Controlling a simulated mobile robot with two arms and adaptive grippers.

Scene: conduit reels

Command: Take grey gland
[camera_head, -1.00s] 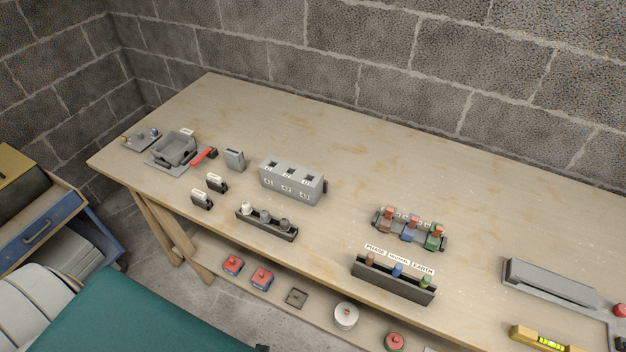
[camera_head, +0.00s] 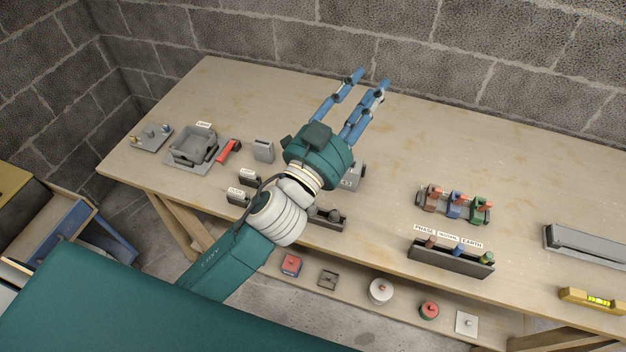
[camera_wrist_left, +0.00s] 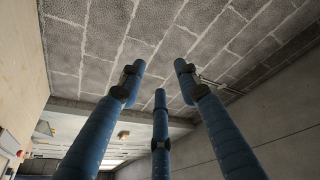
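My left gripper (camera_head: 370,84) is above the workbench, its blue fingers pointing up and toward the back wall. In the left wrist view the fingers (camera_wrist_left: 158,85) are spread with nothing between them. A dark rack (camera_head: 330,224) stands near the bench's front edge, its left part hidden behind my left arm. A dark grey gland (camera_head: 335,214) shows in its right end. Which other glands stand in the rack is hidden. My right gripper is not in view.
A grey box with sockets (camera_head: 355,177) is mostly hidden behind my left wrist. A grey block (camera_head: 263,150) and a red-handled item (camera_head: 229,151) stand left. A rack with coloured pieces (camera_head: 450,259) and a terminal block (camera_head: 453,205) stand right. The bench's back is clear.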

